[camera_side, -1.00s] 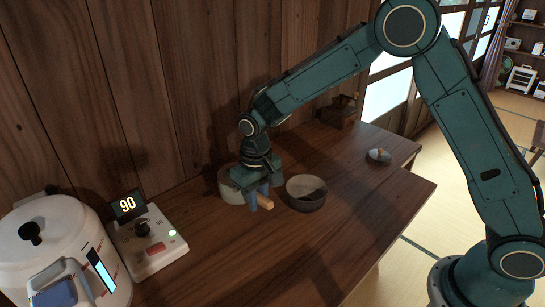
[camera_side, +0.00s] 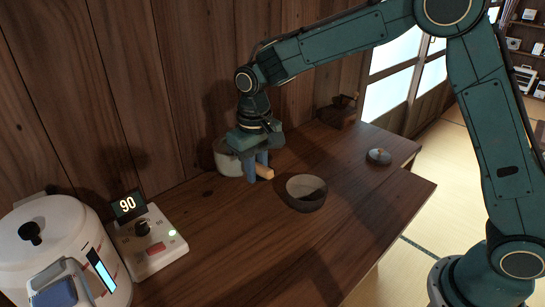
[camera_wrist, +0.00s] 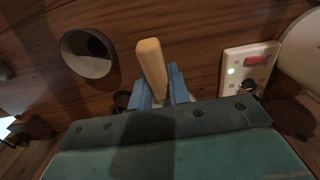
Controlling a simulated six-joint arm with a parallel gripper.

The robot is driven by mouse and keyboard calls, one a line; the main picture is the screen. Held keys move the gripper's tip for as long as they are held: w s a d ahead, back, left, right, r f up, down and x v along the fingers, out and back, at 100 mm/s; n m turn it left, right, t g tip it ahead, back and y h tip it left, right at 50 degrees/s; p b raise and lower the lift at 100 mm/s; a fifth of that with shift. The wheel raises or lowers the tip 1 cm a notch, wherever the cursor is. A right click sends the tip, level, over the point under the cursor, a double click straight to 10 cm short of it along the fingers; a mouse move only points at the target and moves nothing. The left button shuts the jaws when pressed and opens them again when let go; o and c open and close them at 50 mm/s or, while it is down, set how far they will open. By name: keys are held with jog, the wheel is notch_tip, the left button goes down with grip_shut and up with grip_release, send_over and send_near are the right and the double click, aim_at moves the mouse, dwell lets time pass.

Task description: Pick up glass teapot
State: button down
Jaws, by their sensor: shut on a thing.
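The glass teapot (camera_side: 226,158) is a pale grey, see-through vessel with a light wooden side handle (camera_side: 264,173). It is near the back wall in the side view, partly hidden behind my gripper (camera_side: 256,164). My gripper points down, and its blue fingers are shut on the teapot at the handle. In the wrist view the wooden handle (camera_wrist: 152,66) sticks out between the blue fingers (camera_wrist: 162,88). The teapot's body is mostly hidden there by my gripper. The teapot appears raised from the table, but its underside and any gap are hard to see.
A grey bowl (camera_side: 306,193) stands right of the teapot. A control box (camera_side: 147,243) reading 90 and a white cooker (camera_side: 55,243) stand at left. The wooden wall is close behind; the front table is clear.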

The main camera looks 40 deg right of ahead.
jog(key=shift+r, duration=0.85)
jog(key=shift+r, duration=0.1)
dwell(0.4)
jog(key=w+d+f+m, duration=0.3)
jog(key=w+d+m, duration=0.3)
jog(key=m, duration=0.6)
jog(key=w+d+f+m, duration=0.4)
jog(key=w+d+m, duration=0.2)
jog(key=d+m, duration=0.4)
jog(key=shift+m, duration=1)
jog(key=shift+w+f, duration=0.1)
jog(key=shift+f, duration=1.95)
